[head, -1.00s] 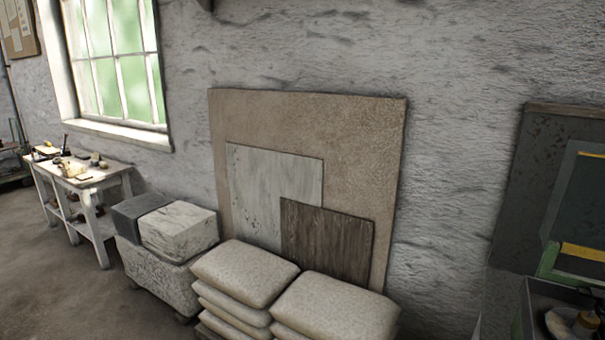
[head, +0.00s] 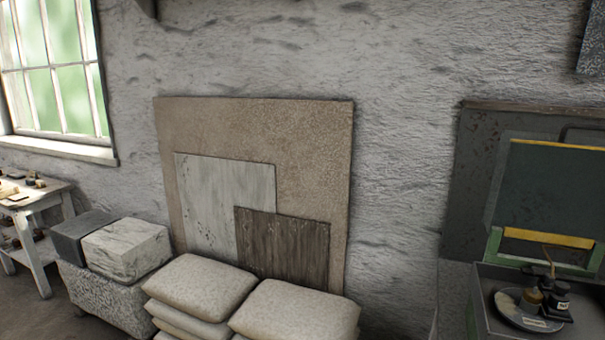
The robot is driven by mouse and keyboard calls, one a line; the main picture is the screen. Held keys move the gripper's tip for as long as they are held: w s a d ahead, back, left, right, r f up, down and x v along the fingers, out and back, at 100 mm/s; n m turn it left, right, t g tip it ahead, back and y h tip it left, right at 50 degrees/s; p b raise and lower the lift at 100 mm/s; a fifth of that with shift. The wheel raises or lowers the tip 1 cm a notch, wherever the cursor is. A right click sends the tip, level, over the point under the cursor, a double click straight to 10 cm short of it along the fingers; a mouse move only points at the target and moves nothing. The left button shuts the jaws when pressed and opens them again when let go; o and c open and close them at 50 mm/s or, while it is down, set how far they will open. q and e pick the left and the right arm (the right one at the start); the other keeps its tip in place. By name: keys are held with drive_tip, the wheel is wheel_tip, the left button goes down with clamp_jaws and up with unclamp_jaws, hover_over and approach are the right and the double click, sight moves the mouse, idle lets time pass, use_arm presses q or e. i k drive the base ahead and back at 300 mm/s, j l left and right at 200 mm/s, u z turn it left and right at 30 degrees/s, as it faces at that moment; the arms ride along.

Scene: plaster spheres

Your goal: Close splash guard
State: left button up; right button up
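At the right of the head view, a dark panel in a green frame (head: 553,190) stands raised at the back of a grey box-like unit (head: 482,318). It looks like the splash guard, standing open. A yellow strip (head: 549,238) runs along its lower part. A round plate (head: 512,314) with small jars (head: 555,303) sits inside the unit. The right end of the guard and unit is cut off by the picture edge. Neither of my grippers shows.
Stacked sacks (head: 294,311) lie in front of boards (head: 255,130) leaning on the rough wall. Stone blocks (head: 125,250) stand left of the sacks. A workbench (head: 35,200) with small items is at the far left, below a window (head: 60,75).

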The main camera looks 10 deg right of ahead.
sight(508, 137)
drive_tip(key=k+l+z, duration=0.15)
drive_tip(key=z, duration=1.4)
